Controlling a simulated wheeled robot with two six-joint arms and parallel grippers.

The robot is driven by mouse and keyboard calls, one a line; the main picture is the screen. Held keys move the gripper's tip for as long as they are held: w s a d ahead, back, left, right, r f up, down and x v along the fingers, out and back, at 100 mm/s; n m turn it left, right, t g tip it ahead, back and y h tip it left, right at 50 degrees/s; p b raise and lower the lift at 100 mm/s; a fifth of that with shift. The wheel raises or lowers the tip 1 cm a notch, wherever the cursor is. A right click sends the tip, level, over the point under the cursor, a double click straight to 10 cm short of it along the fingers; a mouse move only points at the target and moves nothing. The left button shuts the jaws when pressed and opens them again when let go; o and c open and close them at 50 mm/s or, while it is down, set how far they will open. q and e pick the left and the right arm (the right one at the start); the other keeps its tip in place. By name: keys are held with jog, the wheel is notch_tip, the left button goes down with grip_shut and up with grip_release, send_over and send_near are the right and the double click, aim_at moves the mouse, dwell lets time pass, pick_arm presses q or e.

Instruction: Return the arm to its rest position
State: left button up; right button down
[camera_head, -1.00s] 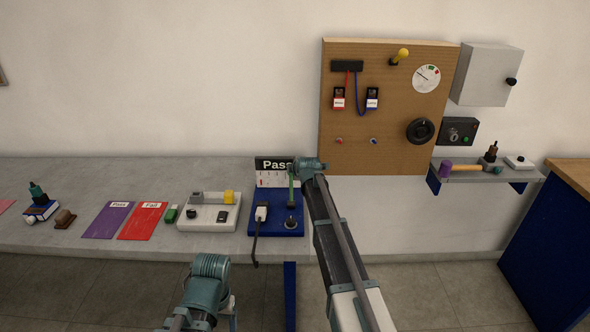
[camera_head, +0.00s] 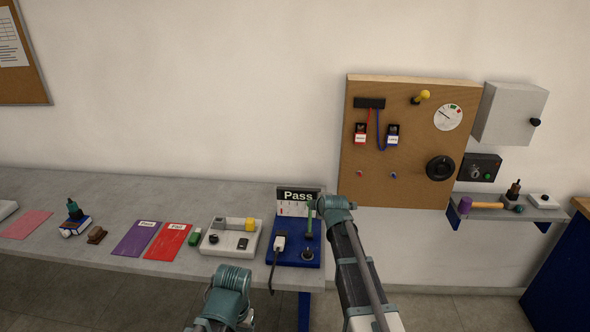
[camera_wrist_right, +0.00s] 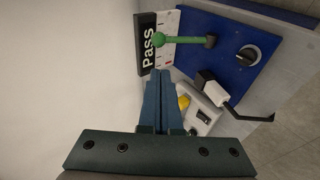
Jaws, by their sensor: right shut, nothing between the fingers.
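My right arm reaches up from the bottom right in the head view. Its gripper (camera_head: 317,204) is beside the top of a green lever (camera_head: 309,222) on a blue panel (camera_head: 286,257).
A white tray (camera_head: 212,246) with small parts sits left of the blue panel. Purple (camera_head: 136,239) and red (camera_head: 168,241) cards lie further left on the grey bench.

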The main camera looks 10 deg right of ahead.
jog(key=s+a+f+m+g+y+b, duration=0.1)
jog(key=s+a+f+m+g+b, duration=0.15)
jog(key=s+a+f, duration=0.45)
jog(key=s+a+f+m+g+b, duration=0.2)
jog(key=s+a+f+m+g, duration=0.15)
jog(key=s+a, duration=0.45)
jog(key=s+a+f+m+g+h+b, duration=0.1)
jog(key=s+f+m+g, duration=0.1)
jog(key=s, duration=0.9)
jog(key=s+a+f+m+g+h+b, duration=0.1)
jog(key=s+f+m+g+b, duration=0.1)
jog(key=s, duration=0.9)
notch_tip(320, 180, down, 3)
jog(key=shift+s+a+r+m+g, duration=0.2)
jog(key=shift+s+a+m+g, duration=0.25)
jog(key=shift+m, duration=0.45)
jog(key=shift+w+d, duration=0.15)
